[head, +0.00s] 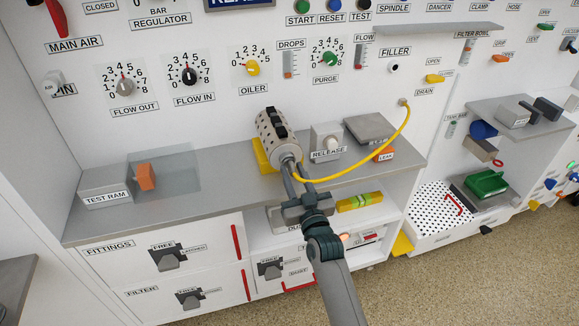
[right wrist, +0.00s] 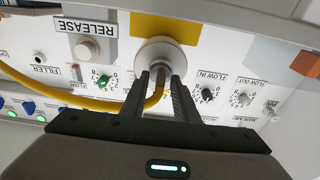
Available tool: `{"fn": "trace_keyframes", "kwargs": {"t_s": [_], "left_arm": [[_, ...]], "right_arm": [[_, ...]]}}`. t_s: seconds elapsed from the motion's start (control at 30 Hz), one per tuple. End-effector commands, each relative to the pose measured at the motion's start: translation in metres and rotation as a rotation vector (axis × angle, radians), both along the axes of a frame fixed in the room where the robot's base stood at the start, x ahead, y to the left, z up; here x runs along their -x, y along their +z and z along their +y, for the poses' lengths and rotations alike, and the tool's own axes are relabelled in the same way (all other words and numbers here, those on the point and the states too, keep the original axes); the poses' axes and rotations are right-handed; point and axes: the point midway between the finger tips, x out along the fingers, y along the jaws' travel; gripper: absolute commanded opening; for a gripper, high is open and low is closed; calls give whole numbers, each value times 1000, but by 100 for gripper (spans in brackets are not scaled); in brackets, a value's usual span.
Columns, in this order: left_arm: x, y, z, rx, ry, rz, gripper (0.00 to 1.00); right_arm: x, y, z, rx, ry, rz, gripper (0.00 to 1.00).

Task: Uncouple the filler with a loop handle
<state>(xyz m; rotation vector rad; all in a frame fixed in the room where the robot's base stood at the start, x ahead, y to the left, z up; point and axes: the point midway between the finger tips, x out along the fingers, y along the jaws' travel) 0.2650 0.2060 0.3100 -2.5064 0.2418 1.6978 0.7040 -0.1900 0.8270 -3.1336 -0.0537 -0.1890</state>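A pale cylinder with a black strip on top (head: 272,135) sits tilted on a yellow stand (head: 263,156) on the grey shelf. A yellow hose (head: 385,145) runs from the wall to the cylinder's near end. The right wrist view shows that round pale end (right wrist: 162,52) with the hose (right wrist: 100,104) curving from beneath it. My right gripper (head: 291,170) is at this end. I cannot make out a separate loop handle. My left gripper is out of view.
A RELEASE button box (head: 326,140) stands just right of the cylinder, with a grey block (head: 370,129) beyond it. The TEST RAM block (head: 105,187) is at the shelf's left. A FILLER port (head: 394,68) is on the wall.

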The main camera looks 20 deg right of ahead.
Motion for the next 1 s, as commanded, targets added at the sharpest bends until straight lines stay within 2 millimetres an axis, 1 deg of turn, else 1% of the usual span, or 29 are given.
{"fn": "trace_keyframes", "kwargs": {"t_s": [0.13, 0.23, 0.27, 0.57, 1.0], "left_arm": [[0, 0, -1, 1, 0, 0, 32], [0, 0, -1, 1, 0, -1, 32], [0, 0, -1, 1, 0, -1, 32], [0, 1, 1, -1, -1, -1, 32], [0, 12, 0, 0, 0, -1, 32]], "right_arm": [[0, 0, 0, 0, 0, 0, 27], [0, 0, 0, 0, 0, 0, 3], [0, 0, 0, 0, 0, 0, 0], [0, 1, 0, 18, 1, -1, 0], [0, 1, -1, 205, 0, -7, 0]]}}
